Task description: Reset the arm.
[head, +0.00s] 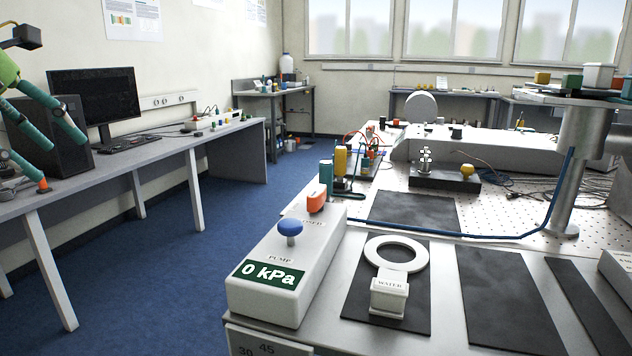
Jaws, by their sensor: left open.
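My left gripper (57,158) is at the far left edge, with green and teal parts and teal fingers spread apart. It is open, and I see nothing held between its fingers. In the picture it overlaps the left desk and the black computer tower, well away from the pump box. Part of it and its arm are cut off by the frame edge. My right gripper is not in view.
The pump box (262,293) reads 0 kPa, with a blue knob (290,228) and orange handle (317,200). A white ring (414,246) and WATER block (389,296) are on a dark mat. A metal post (572,190) stands right. Blue floor (185,250) is clear.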

